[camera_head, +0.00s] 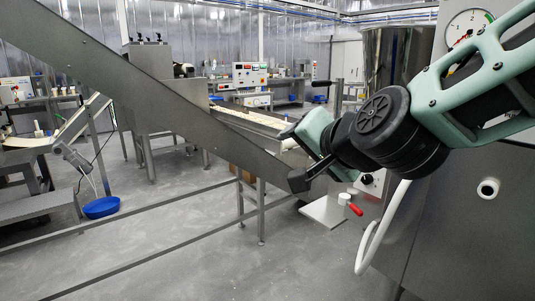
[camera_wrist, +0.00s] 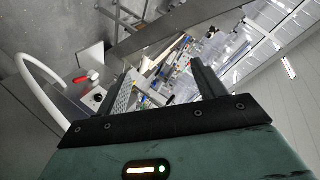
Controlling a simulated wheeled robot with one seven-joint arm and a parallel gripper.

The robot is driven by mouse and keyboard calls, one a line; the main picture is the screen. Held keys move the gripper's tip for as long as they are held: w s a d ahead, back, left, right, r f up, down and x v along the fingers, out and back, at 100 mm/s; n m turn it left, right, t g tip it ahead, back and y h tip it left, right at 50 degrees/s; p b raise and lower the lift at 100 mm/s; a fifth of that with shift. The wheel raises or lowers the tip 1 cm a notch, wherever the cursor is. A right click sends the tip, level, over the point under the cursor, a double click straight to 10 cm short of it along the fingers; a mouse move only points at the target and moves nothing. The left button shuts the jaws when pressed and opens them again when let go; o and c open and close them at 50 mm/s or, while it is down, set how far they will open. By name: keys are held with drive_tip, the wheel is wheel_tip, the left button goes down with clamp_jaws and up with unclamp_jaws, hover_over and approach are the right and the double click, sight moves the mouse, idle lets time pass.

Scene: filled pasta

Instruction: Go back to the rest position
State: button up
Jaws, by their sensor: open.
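My gripper (camera_head: 298,160) is at the right of the centre in the head view, at the end of my arm, which reaches in from the right edge. In the wrist view my gripper (camera_wrist: 165,84) shows two dark fingers standing well apart with nothing held between them. The gripper is in the air, in front of the lower part of the sloping steel conveyor side (camera_head: 160,105) in the picture. I cannot tell the exact gap between them.
A steel machine (camera_head: 475,225) with a pressure gauge (camera_head: 468,27) stands close at the right, behind my arm. A blue bowl (camera_head: 101,207) is at the left. Grey floor shows in front.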

drive_tip(key=s+f+n+g+p, duration=0.1)
drive_tip(key=s+f+n+g, duration=0.35)
drive_tip(key=s, duration=0.35)
drive_tip(key=s+f+n+g+p, duration=0.1)
drive_tip(key=s+f+n+g, duration=0.35)
drive_tip(key=s, duration=0.35)
drive_tip(key=s+d+f+n+g+h+p, duration=0.1)
drive_tip(key=s+d+f+n+g+h, duration=0.2)
drive_tip(key=s+d, duration=0.4)
drive_tip(key=shift+s+d+f+n+g+h+p, duration=0.35)
drive_tip(key=shift+s+f+n+h, duration=0.25)
drive_tip(key=shift+s, duration=0.55)
drive_tip(key=shift+r, duration=0.15)
